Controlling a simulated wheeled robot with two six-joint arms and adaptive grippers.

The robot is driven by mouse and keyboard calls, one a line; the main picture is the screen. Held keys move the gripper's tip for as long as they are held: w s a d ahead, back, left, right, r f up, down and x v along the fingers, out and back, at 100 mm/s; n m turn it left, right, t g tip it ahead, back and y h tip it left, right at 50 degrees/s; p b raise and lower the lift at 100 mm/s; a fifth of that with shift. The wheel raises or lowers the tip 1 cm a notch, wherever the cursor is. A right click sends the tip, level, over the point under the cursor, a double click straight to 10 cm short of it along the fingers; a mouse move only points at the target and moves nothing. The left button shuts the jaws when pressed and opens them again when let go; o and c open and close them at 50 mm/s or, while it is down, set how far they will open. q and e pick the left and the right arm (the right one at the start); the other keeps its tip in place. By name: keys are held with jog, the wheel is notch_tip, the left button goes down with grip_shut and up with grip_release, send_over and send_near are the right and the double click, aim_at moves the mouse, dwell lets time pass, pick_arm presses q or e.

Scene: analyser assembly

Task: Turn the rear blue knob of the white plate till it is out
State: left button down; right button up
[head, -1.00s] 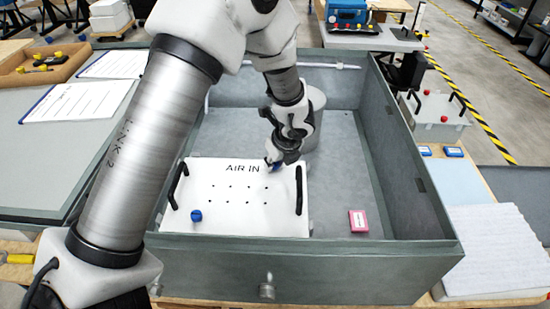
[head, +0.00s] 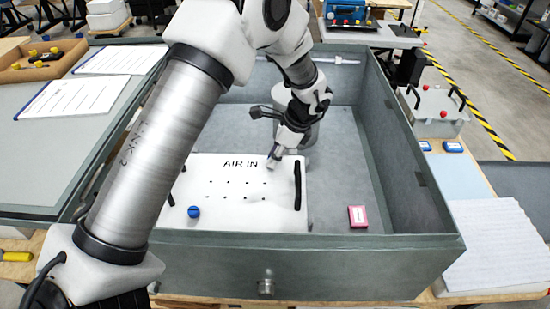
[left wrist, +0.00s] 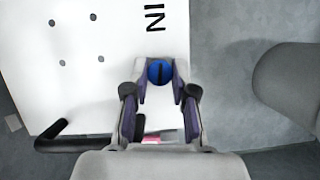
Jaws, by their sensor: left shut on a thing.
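The white plate (head: 232,215) lies in the grey box, with "AIR IN" printed near its rear edge. My left gripper (head: 271,165) is over the plate's rear right part. In the left wrist view, the rear blue knob (left wrist: 159,72) sits between the fingertips of my left gripper (left wrist: 160,85), which is shut on it. In the head view the gripper hides this knob. A second blue knob (head: 194,212) stands at the plate's front left. I cannot tell whether the held knob is still seated in the plate. My right gripper is not in view.
The grey box's walls (head: 300,265) surround the plate. A grey cylinder (left wrist: 290,85) stands close behind the gripper. A pink block (head: 357,216) lies on the box floor at right. The plate's black handle (head: 298,185) is beside the gripper. The box floor at right is mostly clear.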

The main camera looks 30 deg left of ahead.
pick_arm(q)
jog(key=shift+f+n, duration=0.1)
jog(key=shift+n, duration=0.5)
jog(key=c, duration=0.9)
grip_release()
jog(key=shift+a, duration=0.1)
jog(key=shift+c, duration=0.2)
jog(key=v, duration=1.2)
jog(key=shift+w+a, duration=0.25)
